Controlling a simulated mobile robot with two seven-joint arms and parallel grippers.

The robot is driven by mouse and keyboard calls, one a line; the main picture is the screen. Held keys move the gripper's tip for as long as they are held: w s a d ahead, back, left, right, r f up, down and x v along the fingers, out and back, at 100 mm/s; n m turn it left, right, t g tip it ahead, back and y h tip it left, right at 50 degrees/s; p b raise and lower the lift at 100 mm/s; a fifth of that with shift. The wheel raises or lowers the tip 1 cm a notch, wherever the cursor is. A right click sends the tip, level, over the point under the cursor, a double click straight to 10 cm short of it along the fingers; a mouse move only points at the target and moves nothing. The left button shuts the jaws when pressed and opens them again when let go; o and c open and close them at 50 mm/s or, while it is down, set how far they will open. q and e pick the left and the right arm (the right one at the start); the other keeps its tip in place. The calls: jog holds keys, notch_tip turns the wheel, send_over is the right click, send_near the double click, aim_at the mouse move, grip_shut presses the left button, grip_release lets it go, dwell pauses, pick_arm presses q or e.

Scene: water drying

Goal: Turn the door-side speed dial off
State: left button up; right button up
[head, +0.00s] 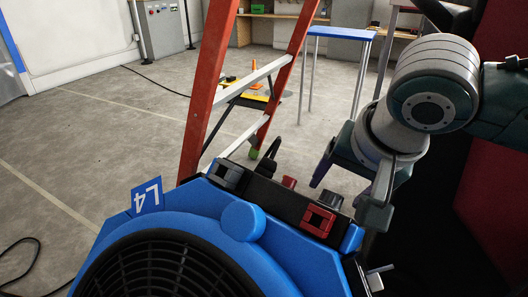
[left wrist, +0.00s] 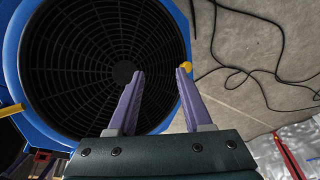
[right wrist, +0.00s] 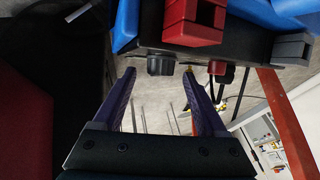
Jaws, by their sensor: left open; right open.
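A blue fan (head: 185,215) marked L4 stands at the bottom of the head view; its dark panel carries the controls. A black dial-like knob (head: 333,200) sits on the panel's far face, with a red-and-black part (head: 289,182) beside it. I cannot tell which is on the door side. My right gripper (head: 350,185) is open at the panel's right end. In the right wrist view the black knob (right wrist: 161,65) appears between its open fingertips (right wrist: 159,73); contact is unclear. My left gripper (left wrist: 160,73) is open and empty in front of the fan's black grille (left wrist: 90,70).
Red brackets (head: 318,219) and a grey bracket (head: 228,173) sit on the panel top. An orange ladder (head: 210,85) stands just behind the fan. A blue-topped stand (head: 340,33) is farther back. Cables (left wrist: 255,70) lie on the floor. Open concrete floor (head: 95,150) spreads to the left.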

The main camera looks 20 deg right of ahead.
jog(key=shift+w+f, duration=0.35)
jog(key=shift+f, duration=0.3)
grip_shut()
